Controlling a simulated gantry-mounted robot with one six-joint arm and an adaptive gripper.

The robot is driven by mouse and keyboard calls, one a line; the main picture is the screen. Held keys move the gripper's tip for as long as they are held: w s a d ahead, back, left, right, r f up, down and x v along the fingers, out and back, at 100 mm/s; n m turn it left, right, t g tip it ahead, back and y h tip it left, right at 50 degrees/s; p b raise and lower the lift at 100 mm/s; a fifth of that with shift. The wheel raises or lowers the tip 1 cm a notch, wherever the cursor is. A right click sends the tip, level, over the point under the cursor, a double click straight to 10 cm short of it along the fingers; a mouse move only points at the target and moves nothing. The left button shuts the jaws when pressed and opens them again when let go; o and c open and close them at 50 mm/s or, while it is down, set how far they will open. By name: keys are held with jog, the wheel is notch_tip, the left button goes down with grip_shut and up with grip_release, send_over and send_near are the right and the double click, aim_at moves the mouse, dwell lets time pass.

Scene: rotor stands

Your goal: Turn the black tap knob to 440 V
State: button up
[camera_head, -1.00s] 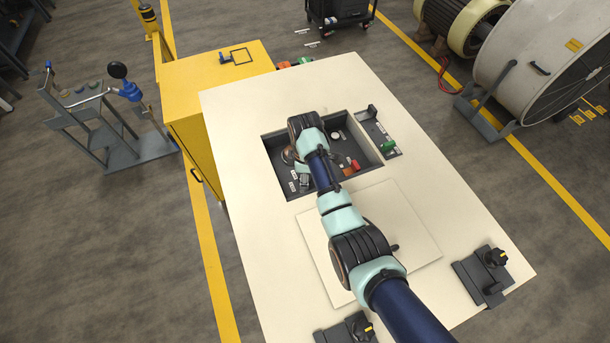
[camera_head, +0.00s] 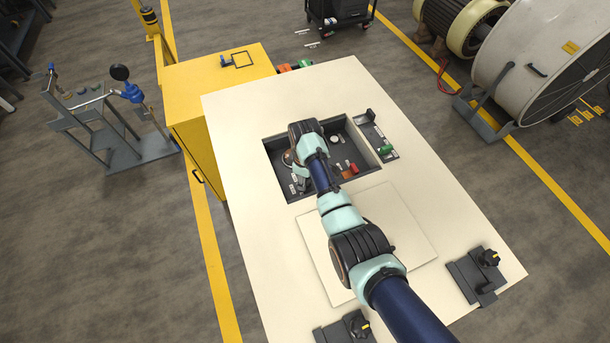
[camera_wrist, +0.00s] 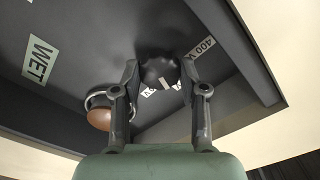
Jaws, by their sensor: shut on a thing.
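The black tap knob (camera_wrist: 155,66) is in the middle of the wrist view, with a short white mark on its near edge. My gripper (camera_wrist: 160,72) has one finger on each side of the knob and is shut on it. A label reading 400 V (camera_wrist: 201,48) lies to the right of the knob. Another white label (camera_wrist: 148,92) under the knob is partly covered, and its number cannot be read. No 440 V label is legible. In the head view my arm reaches into the dark recess (camera_head: 276,152) in the cream table and hides the knob.
The recess walls are close on the right. Red (camera_head: 353,167) and green (camera_head: 386,149) parts sit nearby.

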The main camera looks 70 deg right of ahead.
jog(key=m+p, duration=0.1)
jog(key=m, duration=0.3)
jog(key=shift+r+m+p, duration=0.15)
jog(key=shift+m+p, duration=0.15)
jog(key=shift+p, duration=0.1)
jog(key=shift+m+p, duration=0.45)
jog(key=shift+m, duration=1.35)
jog(key=o, duration=1.1)
jog(key=shift+o, duration=0.2)
notch_tip(320, 180, up, 12)
